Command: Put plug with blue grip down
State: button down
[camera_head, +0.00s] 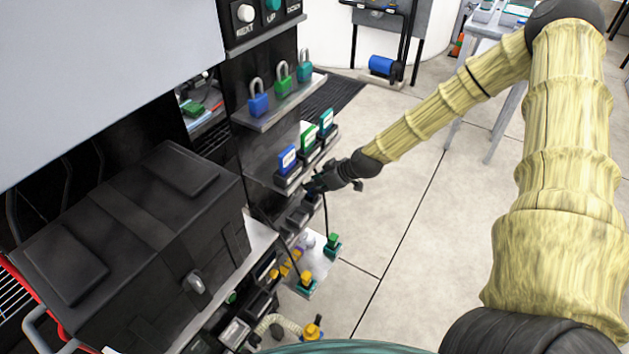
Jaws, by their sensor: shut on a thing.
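My gripper (316,185) is at the shelf column, just below the row of tagged blocks. It is shut on the plug with blue grip (313,194), of which only a small dark-blue part shows. The fingers and the dark wrist hide most of the plug. A row of dark holders (299,216) lies just below and left of the gripper. I cannot tell whether the plug touches a holder. A plug with green grip (333,243) and a plug with yellow grip (306,280) are lower down, with dark cables running upward from them.
A shelf (283,112) above carries blue, green and teal padlocks. Tagged blocks (308,146) stand on a ledge just above my gripper. A large black case (130,240) fills the left. Another yellow-topped part (313,329) is at the bottom. Open floor (410,210) lies to the right.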

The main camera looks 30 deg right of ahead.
jog(key=shift+w+a+r+g+h+p, duration=0.25)
jog(key=shift+w+g+h+p, duration=0.25)
jog(key=shift+p, duration=0.8)
jog(key=shift+a+p, duration=0.1)
jog(key=shift+p, duration=0.25)
jog(key=shift+f+b, duration=0.6)
jog(key=shift+f, duration=0.35)
jog(key=shift+g, duration=0.3)
jog(key=shift+f, duration=0.1)
jog(key=c, duration=1.3)
grip_release()
jog(key=shift+o, duration=0.2)
